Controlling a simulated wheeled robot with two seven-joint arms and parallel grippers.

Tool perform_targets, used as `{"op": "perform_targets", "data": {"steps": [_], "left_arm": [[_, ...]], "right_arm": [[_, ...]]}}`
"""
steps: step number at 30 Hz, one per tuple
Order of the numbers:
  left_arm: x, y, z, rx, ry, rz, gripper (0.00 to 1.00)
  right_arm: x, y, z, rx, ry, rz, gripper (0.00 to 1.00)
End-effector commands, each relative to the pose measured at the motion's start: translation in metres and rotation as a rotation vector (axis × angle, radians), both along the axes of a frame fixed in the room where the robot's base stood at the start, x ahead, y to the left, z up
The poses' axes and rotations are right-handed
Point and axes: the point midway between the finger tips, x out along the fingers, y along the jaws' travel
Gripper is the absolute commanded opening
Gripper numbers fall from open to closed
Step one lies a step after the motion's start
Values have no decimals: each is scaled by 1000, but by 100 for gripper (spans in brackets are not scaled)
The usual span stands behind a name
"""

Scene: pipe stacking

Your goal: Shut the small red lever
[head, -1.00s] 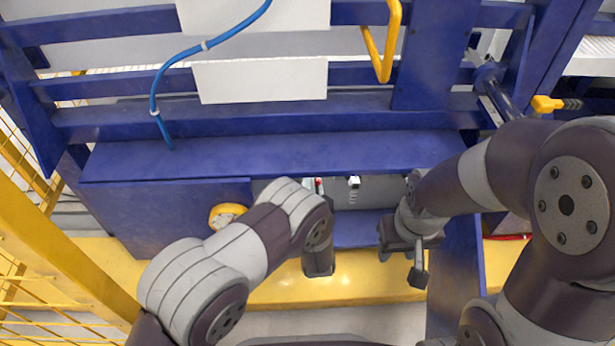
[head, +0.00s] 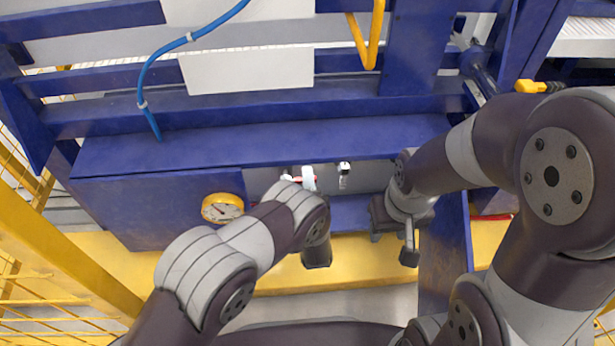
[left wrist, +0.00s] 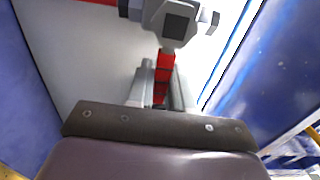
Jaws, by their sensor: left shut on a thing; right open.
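A small red lever (left wrist: 165,66) hangs below a grey valve body (left wrist: 175,20) in the left wrist view. My left gripper (left wrist: 162,88) is shut on the red lever, with one grey finger on each side of it. In the head view a bit of red shows in the recess under the blue ledge, just above my left forearm. The forearm hides my left fingers there. My right gripper (head: 393,242) is open and empty, in front of the right side of the recess.
A blue panel with a yellow-rimmed gauge (head: 222,207) is left of the recess. Another small white-and-black fitting (head: 344,172) sits to the right of the lever. A yellow handle (head: 367,45) and blue hose (head: 160,70) are above. Yellow fencing (head: 45,250) stands at the left.

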Motion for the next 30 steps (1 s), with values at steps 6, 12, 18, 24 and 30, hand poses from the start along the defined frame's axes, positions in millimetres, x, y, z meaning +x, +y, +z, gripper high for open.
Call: {"op": "perform_targets", "data": {"steps": [6, 12, 18, 24, 30], "left_arm": [[-1, 0, -3, 28, 4, -1, 0], [-1, 0, -4, 32, 4, -1, 0], [-1, 0, -4, 32, 5, -2, 34], [-1, 0, -3, 29, 3, -1, 42], [-10, 0, 1, 30, 3, -3, 42]], "right_arm": [[0, 0, 0, 0, 0, 0, 43], [0, 0, 0, 0, 0, 0, 43], [0, 0, 0, 0, 0, 0, 43], [0, 0, 0, 0, 0, 0, 43], [0, 0, 8, 0, 0, 0, 43]]}}
